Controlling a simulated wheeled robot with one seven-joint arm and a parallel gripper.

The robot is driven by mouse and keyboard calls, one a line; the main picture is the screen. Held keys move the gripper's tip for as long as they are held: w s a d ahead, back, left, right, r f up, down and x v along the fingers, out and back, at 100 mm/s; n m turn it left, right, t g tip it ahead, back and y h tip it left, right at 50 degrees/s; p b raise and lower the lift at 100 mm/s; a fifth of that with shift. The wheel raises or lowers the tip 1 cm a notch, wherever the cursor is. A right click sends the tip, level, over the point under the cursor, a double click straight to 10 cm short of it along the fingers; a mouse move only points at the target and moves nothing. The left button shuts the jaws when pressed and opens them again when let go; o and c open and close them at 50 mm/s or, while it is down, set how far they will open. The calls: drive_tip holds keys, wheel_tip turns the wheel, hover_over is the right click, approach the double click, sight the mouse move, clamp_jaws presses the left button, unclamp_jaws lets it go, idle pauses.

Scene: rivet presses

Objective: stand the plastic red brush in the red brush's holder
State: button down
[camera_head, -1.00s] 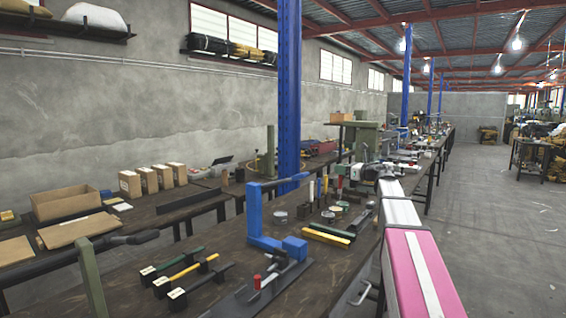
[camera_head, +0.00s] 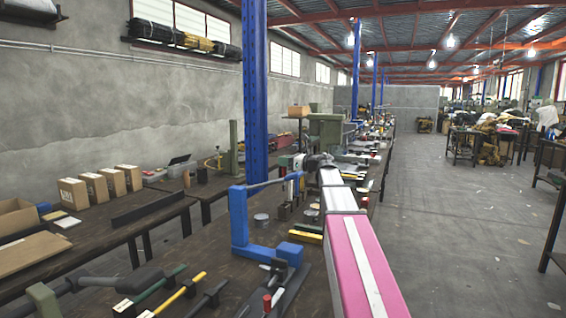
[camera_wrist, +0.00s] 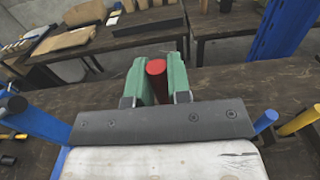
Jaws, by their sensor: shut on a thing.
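In the wrist view, my gripper (camera_wrist: 157,88) has green fingers closed on the red brush (camera_wrist: 156,68), which shows as a red round end between them. The rest of the brush is hidden behind my gripper's dark bar. In the head view, my arm reaches away over the workbench, and my gripper is small beyond the blue press frame. I cannot tell which holder is the red brush's.
A blue press frame (camera_head: 239,225) stands on the bench left of my arm. Green, yellow and black bars lie in front. A blue post (camera_head: 254,95) rises behind. In the wrist view, a yellow handle (camera_wrist: 300,121) and a blue handle (camera_wrist: 265,120) are at right.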

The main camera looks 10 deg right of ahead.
sight(285, 188)
drive_tip(key=shift+f, duration=0.1)
drive_tip(key=shift+f, duration=5.85)
drive_tip(key=c, duration=1)
unclamp_jaws()
